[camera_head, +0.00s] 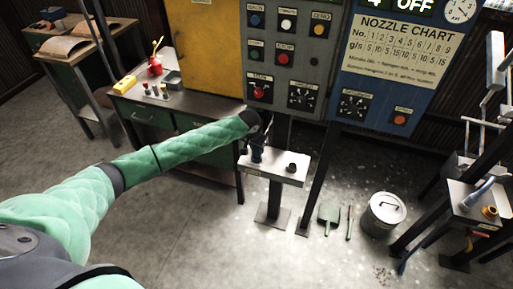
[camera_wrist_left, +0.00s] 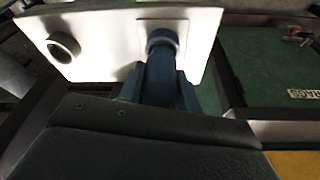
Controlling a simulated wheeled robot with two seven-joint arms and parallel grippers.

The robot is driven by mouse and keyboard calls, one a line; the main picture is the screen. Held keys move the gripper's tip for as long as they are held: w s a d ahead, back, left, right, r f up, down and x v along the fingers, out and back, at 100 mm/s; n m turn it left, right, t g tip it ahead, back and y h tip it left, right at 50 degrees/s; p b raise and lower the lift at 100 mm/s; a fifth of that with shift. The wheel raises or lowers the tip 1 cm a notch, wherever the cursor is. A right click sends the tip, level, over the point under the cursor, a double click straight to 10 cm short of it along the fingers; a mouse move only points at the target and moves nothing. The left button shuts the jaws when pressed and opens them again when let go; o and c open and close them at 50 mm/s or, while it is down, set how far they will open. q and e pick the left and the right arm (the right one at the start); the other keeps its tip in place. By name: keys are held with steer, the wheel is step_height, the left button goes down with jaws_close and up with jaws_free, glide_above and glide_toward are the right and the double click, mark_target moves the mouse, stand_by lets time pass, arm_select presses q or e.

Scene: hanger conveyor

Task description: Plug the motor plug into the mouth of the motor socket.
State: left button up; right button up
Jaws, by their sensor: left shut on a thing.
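My left gripper (camera_head: 262,138) is at the small pale-topped stand (camera_head: 277,177), above the left part of its plate. It is shut on a blue plug-like piece (camera_head: 257,155), which I take for the motor plug. In the left wrist view the blue piece (camera_wrist_left: 163,42) stands out from the pale plate (camera_wrist_left: 110,28); whether it touches or enters the plate is hard to tell. A dark round fitting with an open mouth (camera_wrist_left: 62,47) sits beside it, apart from it. This fitting also shows in the head view (camera_head: 291,167); it may be the motor socket. My right gripper is not in view.
A control cabinet (camera_head: 288,45) and a blue nozzle-chart panel (camera_head: 400,60) stand behind the stand. A green workbench (camera_head: 185,115) with a red oil can (camera_head: 155,65) is at left. A lidded bucket (camera_head: 385,212) and dustpan (camera_head: 329,213) are on the floor at right.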

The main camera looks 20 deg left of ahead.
arm_select(q)
steer(key=shift+f, duration=0.5)
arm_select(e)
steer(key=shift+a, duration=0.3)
arm_select(q)
steer(key=shift+f, duration=0.1)
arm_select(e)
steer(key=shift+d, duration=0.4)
arm_select(q)
steer(key=shift+f, duration=0.3)
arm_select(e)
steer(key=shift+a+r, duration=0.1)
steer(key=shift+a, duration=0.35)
arm_select(q)
steer(key=shift+f, duration=0.15)
steer(key=o, duration=0.7)
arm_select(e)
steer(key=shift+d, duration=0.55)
arm_select(q)
steer(key=o, duration=0.5)
steer(key=shift+o, duration=0.2)
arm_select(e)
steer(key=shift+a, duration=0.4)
